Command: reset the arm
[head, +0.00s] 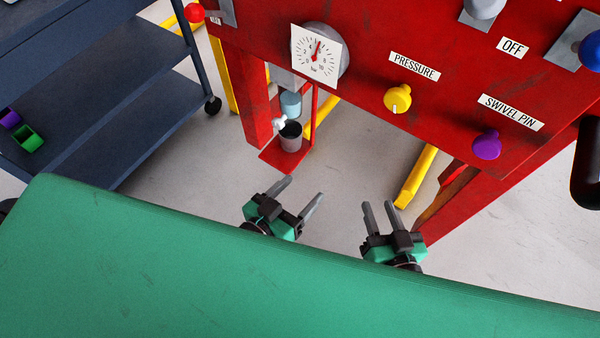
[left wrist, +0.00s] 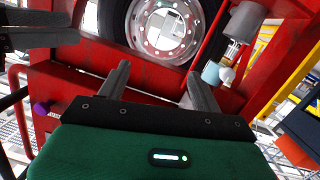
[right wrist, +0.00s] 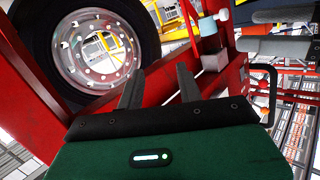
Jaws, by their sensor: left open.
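My left gripper (head: 301,192) is open and empty, low in front of the red machine (head: 360,95) in the head view. My right gripper (head: 379,205) is beside it on the right, also open and empty, its fingers apart and roughly parallel. In the left wrist view my left fingers (left wrist: 157,75) have nothing between them. In the right wrist view my right fingers (right wrist: 158,70) are likewise empty. Both wrist views show a wheel with a silver rim, in the left wrist view (left wrist: 164,30) and in the right wrist view (right wrist: 97,50), beyond the fingers. Neither gripper touches anything visible.
The machine's panel carries a pressure gauge (head: 316,55), a yellow knob (head: 397,98) and a purple knob (head: 487,145). A grey cup (head: 291,137) sits on a low red bracket. A dark blue shelf cart (head: 120,120) stands at left. Pale floor (head: 200,190) is clear between.

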